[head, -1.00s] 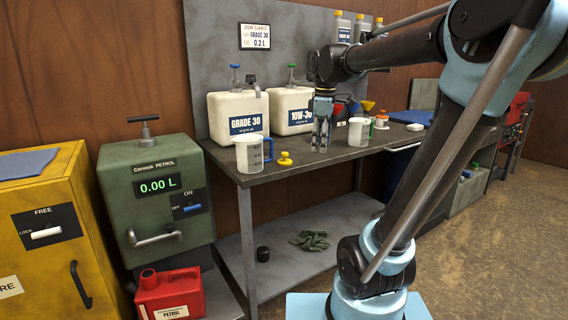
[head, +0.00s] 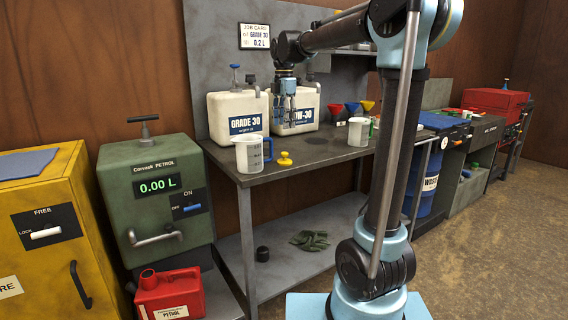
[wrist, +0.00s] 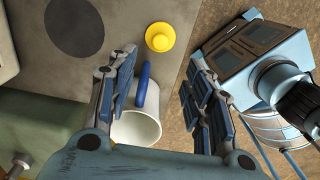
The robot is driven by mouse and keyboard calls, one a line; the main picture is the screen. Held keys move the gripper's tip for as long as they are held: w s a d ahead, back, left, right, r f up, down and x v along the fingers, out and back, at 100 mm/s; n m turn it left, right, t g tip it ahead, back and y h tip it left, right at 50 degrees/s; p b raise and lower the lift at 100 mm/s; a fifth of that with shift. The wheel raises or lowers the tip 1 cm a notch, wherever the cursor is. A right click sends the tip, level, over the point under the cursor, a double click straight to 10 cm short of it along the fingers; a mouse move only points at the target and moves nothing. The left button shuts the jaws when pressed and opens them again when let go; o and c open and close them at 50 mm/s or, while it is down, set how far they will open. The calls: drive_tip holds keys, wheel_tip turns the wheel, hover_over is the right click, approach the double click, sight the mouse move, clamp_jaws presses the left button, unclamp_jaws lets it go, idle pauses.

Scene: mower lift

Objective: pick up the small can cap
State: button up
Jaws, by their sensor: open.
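My gripper (head: 285,121) hangs above the bench, higher than the cap, in front of the white cans. It is open and empty, with its two fingers spread in the wrist view (wrist: 163,72). The jug (wrist: 138,128) shows between the fingers, nearer than the cap.
Two white cans, GRADE 30 (head: 236,111) and 10W-30 (head: 303,112), stand at the back of the bench. Another jug (head: 358,131) and several funnels stand to the right. A red petrol can (head: 170,295) and a black cap-like piece (head: 262,254) sit lower down.

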sight(285, 153)
wheel_tip(285, 153, down, 14)
drive_tip(key=shift+d+r, duration=0.1)
drive_tip(key=shift+r, duration=0.15)
idle(0.5)
drive_tip(key=shift+c, duration=0.6)
drive_tip(key=c, duration=0.9)
